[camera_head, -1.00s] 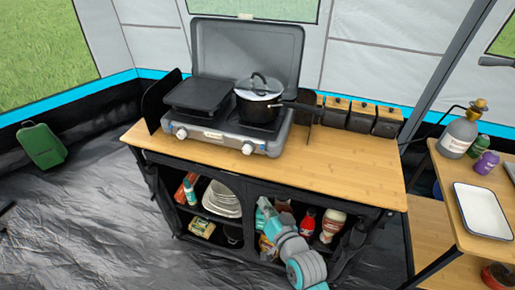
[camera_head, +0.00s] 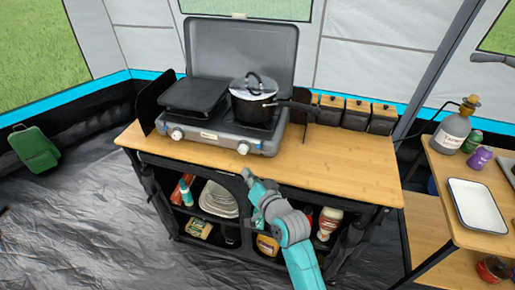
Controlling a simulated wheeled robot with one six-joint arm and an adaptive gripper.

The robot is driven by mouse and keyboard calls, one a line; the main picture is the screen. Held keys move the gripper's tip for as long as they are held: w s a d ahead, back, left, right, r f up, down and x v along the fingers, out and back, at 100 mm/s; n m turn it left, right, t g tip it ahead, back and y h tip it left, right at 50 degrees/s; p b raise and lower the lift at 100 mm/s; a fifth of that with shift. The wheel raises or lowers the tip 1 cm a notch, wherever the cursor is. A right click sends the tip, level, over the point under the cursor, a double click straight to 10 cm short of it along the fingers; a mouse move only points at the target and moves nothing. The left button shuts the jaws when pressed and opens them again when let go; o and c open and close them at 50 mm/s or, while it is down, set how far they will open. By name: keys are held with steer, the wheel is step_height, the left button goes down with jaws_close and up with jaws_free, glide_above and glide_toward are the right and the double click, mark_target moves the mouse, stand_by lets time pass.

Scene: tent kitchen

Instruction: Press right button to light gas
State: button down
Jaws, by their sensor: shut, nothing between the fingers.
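The grey camping stove (camera_head: 222,137) stands on the wooden counter with its lid raised. A white right knob (camera_head: 243,148) is on its front face, towards the right end, and a white left knob (camera_head: 177,134) is towards the left end. Small bluish spots show beside the knobs, too small to make out clearly. My gripper (camera_head: 247,174) is shut and empty, near the counter's front edge, below the right knob in the picture and apart from it. My teal and grey arm reaches up to it from the lower right.
A black pot with a lid (camera_head: 253,96) sits on the right burner, its handle pointing right. A black griddle (camera_head: 197,93) covers the left burner. Several canisters (camera_head: 356,113) stand at the counter's back right. The counter's right front (camera_head: 345,160) is clear. Shelves below hold plates and bottles.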

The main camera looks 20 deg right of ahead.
steer(key=shift+w+d, duration=0.8)
steer(key=shift+w, duration=0.3)
steer(key=shift+w+d, duration=0.85)
steer(key=shift+w, duration=0.3)
steer(key=shift+w+d, duration=0.8)
steer(key=shift+w, duration=0.3)
steer(key=shift+w+d, duration=0.25)
steer(key=shift+w, duration=0.05)
steer(key=shift+w+d, duration=0.25)
steer(key=shift+w, duration=0.1)
steer(key=shift+s+a, duration=0.5)
steer(key=shift+s, duration=0.2)
steer(key=s+a, duration=0.1)
steer(key=s, duration=0.1)
steer(key=s+a, duration=0.2)
stand_by(0.6)
